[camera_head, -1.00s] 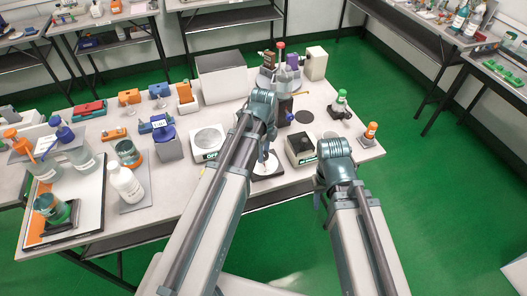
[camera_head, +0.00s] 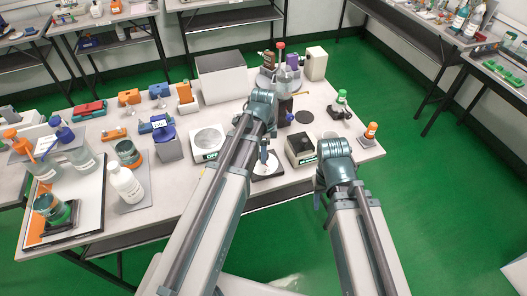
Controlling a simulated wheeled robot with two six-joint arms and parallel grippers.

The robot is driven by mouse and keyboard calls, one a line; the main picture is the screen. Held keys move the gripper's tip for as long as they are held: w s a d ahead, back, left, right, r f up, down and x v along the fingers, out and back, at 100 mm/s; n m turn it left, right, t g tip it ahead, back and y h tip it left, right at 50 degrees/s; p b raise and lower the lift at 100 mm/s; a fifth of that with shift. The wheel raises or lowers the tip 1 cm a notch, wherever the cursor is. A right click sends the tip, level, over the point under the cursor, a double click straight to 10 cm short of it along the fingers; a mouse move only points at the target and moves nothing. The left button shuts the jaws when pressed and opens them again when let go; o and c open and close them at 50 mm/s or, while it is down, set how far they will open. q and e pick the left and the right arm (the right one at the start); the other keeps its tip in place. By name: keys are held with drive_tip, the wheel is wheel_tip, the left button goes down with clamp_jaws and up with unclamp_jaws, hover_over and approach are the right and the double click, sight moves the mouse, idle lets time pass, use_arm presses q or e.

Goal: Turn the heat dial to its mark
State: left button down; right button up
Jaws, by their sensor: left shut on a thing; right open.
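A white disc on a dark base (camera_head: 268,170) lies near the front edge of the table, partly hidden by my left arm. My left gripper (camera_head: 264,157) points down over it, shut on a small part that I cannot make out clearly. The heat dial and its mark are too small and too covered to read. A dark-topped box with a green-lit display (camera_head: 301,149) stands just to the right. My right gripper (camera_head: 318,201) hangs open in front of the table edge, small and partly hidden by its arm, apart from everything.
A balance-like device with a round pan (camera_head: 208,139) stands left of my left arm. A large grey box (camera_head: 222,78) is behind it. An orange-capped bottle (camera_head: 371,130) and a green-capped bottle (camera_head: 341,101) stand at the right. Bottles and a tray fill the left.

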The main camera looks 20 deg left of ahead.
use_arm(q)
drive_tip(key=n, duration=0.4)
drive_tip(key=shift+n, duration=0.3)
drive_tip(key=n, duration=0.4)
drive_tip(key=shift+n, duration=0.3)
drive_tip(key=n, duration=0.4)
drive_tip(key=shift+n, duration=0.3)
drive_tip(key=n, duration=1)
drive_tip(key=shift+n, duration=0.4)
drive_tip(key=n, duration=0.5)
drive_tip(key=shift+n, duration=0.4)
